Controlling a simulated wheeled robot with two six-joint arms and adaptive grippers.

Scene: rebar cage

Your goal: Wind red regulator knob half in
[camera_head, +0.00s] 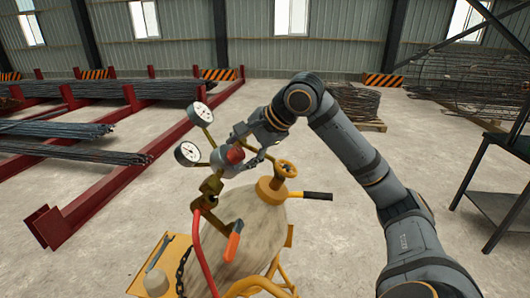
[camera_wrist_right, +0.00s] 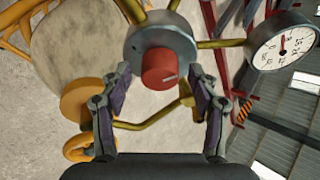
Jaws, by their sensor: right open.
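The red regulator knob (camera_head: 235,155) sits on the front of the grey regulator body (camera_head: 222,166), above the gas cylinder. In the right wrist view the red knob (camera_wrist_right: 161,68) is near the top centre, with a pale mark on its face. My right gripper (camera_head: 252,150) is at the regulator, its arm coming in from the right. In the right wrist view the right gripper (camera_wrist_right: 162,90) is open, one finger on each side below the knob, with gaps showing between the fingers and the knob. My left gripper is not in view.
Two white gauges (camera_head: 187,153) stick out on the regulator's left. The yellow valve handwheel (camera_head: 285,169) and a black-handled lever (camera_head: 317,195) lie close on the right. A red hose (camera_head: 201,262) hangs below. A dark table (camera_head: 490,200) stands at the right.

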